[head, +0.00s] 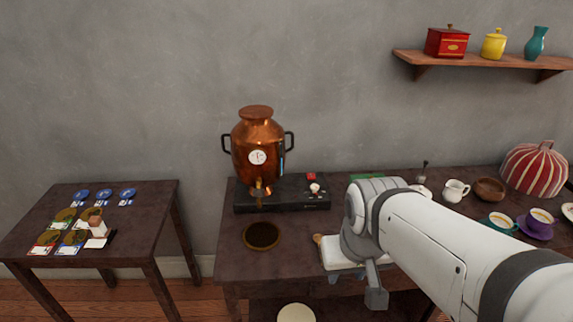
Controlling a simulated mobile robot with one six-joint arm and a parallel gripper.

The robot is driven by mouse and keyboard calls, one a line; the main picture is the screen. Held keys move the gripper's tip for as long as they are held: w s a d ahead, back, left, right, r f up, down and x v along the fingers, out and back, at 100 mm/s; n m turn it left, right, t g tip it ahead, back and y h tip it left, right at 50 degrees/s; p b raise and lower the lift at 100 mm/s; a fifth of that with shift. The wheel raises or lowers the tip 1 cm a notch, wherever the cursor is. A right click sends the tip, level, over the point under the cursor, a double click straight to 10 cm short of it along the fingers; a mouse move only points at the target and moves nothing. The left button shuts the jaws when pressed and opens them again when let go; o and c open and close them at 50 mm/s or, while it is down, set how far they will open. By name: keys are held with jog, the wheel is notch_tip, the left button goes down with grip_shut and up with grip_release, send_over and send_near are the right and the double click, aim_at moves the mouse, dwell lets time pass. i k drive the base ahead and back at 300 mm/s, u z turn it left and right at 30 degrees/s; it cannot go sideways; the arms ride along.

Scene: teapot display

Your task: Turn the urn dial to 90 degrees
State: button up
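The copper urn (258,135) stands upright on a black base (255,194) at the back of the middle table. A round white gauge (257,157) is on its front. A small pale round knob (315,188), which looks like the dial, sits on the right part of the base, below a red piece (312,176). Its angle is too small to read. My white arm comes in from the lower right and ends in grey parts in front of the table, below and right of the knob. My gripper's fingers cannot be made out.
A dark round mat (262,236) lies in front of the urn. A white pitcher (456,190), wooden bowl (489,190), teal cup (499,222), purple cup (540,222) and striped cozy (535,168) stand at right. A side table (150,205) holds cards and blue pieces.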

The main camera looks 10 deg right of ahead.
aim_at(314, 187)
jog(key=z, duration=0.15)
jog(key=i, duration=0.85)
jog(key=u, duration=0.1)
